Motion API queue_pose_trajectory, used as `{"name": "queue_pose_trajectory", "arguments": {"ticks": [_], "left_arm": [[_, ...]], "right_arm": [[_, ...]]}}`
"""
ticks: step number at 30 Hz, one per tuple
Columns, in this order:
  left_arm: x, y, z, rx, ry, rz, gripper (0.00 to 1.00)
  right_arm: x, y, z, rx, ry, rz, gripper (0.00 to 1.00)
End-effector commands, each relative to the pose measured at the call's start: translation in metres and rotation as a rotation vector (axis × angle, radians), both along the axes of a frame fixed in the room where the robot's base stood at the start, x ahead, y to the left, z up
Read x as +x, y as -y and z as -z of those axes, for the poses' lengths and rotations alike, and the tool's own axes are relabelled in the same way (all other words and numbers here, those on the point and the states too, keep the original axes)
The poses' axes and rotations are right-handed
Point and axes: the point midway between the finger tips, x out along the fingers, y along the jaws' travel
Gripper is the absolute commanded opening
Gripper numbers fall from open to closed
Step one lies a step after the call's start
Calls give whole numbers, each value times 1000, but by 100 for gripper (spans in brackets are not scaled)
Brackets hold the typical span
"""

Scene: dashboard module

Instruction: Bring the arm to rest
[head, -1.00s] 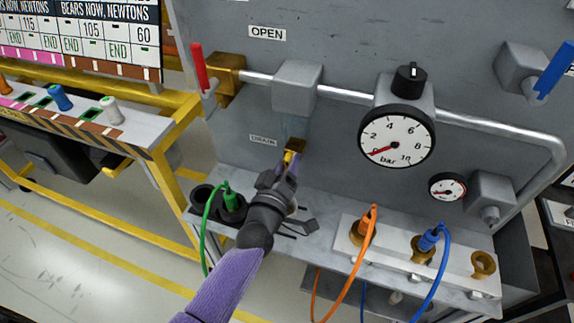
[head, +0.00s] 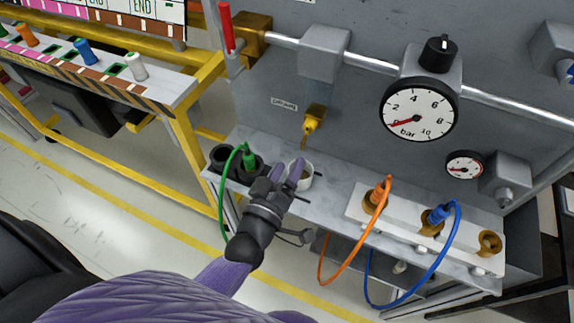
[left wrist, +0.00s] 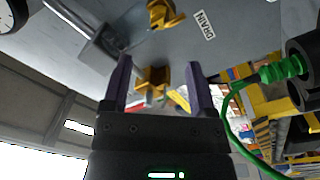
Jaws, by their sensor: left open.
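My left gripper (head: 286,174) is open with its two purple fingers apart, seen from above in the head view. It is below and in front of the yellow drain tap (head: 312,122), with a visible gap from it. A pale cup (head: 305,180) stands on the ledge under the tap, partly hidden behind the fingers; I cannot tell whether they touch it. In the left wrist view the open fingers (left wrist: 160,86) have nothing held between them. The tap (left wrist: 163,14) shows beyond them at the top, beside the DRAIN label. My right gripper is out of view.
A green plug (head: 249,158) with its cable is left of my gripper, beside black sockets. Orange (head: 379,192) and blue (head: 439,213) plugs with looping cables are right. The gauge (head: 418,109) and pipe are above. A yellow-framed bench (head: 185,110) stands left, with open floor in front.

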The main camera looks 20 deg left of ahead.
Motion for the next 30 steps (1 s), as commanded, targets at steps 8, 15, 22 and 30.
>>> {"name": "queue_pose_trajectory", "arguments": {"ticks": [8,15,22,30], "left_arm": [[0,0,0,1,0,0,74],[-20,6,81,170,-235,70,74],[-165,-8,272,615,-915,382,74],[-320,-43,334,866,-1381,703,74]], "right_arm": [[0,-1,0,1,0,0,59],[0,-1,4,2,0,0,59],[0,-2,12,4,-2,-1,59],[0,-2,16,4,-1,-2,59]]}}
